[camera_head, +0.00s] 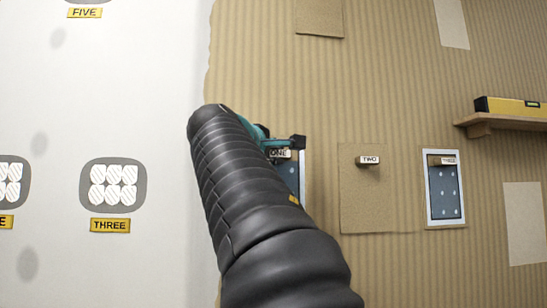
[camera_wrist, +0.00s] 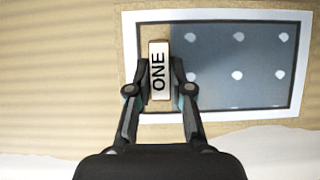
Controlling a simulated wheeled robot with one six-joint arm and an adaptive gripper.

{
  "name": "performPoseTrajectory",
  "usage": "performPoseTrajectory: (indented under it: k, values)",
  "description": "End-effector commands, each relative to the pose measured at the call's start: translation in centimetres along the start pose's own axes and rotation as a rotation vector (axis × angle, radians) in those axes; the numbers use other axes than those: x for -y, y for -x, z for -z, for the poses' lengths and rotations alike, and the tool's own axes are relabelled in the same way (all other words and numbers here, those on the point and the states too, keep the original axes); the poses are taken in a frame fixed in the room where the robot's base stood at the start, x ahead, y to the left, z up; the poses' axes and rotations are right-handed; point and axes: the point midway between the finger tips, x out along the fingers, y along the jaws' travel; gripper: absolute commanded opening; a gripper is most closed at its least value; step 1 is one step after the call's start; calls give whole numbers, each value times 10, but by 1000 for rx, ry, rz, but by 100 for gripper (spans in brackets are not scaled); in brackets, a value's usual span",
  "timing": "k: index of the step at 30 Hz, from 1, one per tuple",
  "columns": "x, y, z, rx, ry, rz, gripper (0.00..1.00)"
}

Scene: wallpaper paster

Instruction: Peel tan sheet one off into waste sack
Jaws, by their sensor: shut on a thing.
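The tab marked ONE (camera_wrist: 159,70) sits between my gripper's fingertips (camera_wrist: 159,75), and my gripper is shut on it. In the wrist view a tan strip (camera_wrist: 178,101) shows around the tab, inside a white frame (camera_wrist: 220,15). The rest of the frame shows a bare dark blue panel with pale dots (camera_wrist: 255,65). No full tan sheet is seen over it. In the head view the ONE label (camera_head: 279,153) shows at my gripper (camera_head: 282,146), and my arm hides much of that panel. The waste sack is not in view.
On the right, tab TWO (camera_head: 370,160) stands on a tan sheet (camera_head: 375,205), and tab THREE (camera_head: 446,160) on a framed blue panel (camera_head: 444,195). A shelf (camera_head: 510,122) with a yellow-and-black tool (camera_head: 510,106) juts out. A white wall with label THREE (camera_head: 110,225) is left.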

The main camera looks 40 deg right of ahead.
Motion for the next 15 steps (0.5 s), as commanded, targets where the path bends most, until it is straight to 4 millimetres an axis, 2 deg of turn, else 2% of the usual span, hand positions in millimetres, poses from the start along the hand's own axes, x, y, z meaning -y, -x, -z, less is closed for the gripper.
performPoseTrajectory:
  k: [15]
  values:
    - [0,31,-18,-2,0,-1,0]
